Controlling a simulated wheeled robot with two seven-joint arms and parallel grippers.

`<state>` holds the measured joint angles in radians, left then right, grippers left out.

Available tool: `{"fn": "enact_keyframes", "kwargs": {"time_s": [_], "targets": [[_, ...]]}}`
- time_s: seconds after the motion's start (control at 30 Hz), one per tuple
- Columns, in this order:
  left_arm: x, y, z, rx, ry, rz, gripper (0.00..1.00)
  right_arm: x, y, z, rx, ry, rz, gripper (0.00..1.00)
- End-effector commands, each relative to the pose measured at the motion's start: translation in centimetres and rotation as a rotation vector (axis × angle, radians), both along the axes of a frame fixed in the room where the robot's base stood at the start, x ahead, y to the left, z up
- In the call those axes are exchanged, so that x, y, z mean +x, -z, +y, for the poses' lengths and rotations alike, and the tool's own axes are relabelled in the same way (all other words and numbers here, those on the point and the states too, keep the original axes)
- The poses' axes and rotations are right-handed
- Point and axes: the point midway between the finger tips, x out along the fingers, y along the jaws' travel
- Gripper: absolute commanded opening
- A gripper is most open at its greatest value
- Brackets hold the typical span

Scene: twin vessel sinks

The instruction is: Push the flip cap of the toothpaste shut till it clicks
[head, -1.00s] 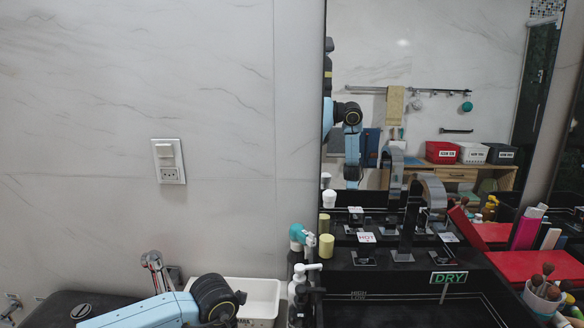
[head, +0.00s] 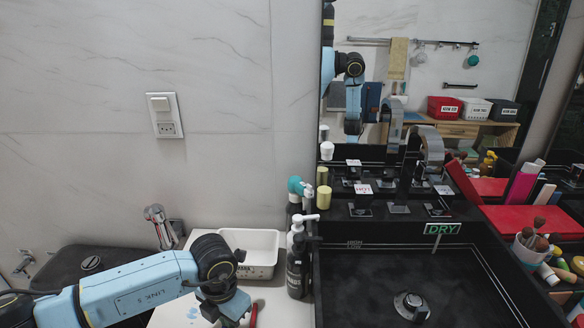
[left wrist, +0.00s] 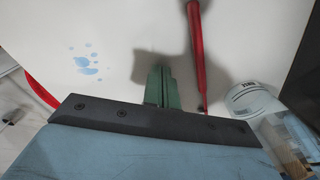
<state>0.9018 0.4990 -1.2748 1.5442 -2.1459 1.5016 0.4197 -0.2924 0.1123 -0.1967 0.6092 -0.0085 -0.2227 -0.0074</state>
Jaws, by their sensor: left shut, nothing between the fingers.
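I cannot make out the toothpaste or its flip cap for certain in either view. My left gripper shows in the left wrist view as green fingers (left wrist: 162,88), shut with nothing between them, above a pale counter (left wrist: 120,35). A long red item (left wrist: 196,55) lies just right of the fingers, apart from them in the picture. A red item (head: 253,314) also shows beside my left wrist in the head view, where the fingertips are not clearly seen. My right gripper is not in view.
A white tray (head: 262,252) stands behind my left arm. A dark pump bottle (head: 296,268) stands beside the black sink (head: 440,268). Blue spots (left wrist: 86,60) mark the counter. A clear container with a white printed part (left wrist: 252,100) is at the wrist view's right.

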Motion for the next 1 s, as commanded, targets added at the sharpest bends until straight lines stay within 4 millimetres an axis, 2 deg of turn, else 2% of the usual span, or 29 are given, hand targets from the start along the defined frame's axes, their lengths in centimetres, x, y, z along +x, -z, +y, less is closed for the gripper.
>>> {"fn": "enact_keyframes", "kwargs": {"time_s": [0.47,1.0], "targets": [[-1.2,-0.2,0.3,0.001,0.0,-0.001,0.0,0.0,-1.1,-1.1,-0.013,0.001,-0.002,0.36],[-2.3,-0.2,0.5,-0.001,0.0,-0.001,0.0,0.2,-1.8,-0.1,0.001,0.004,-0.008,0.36]]}}
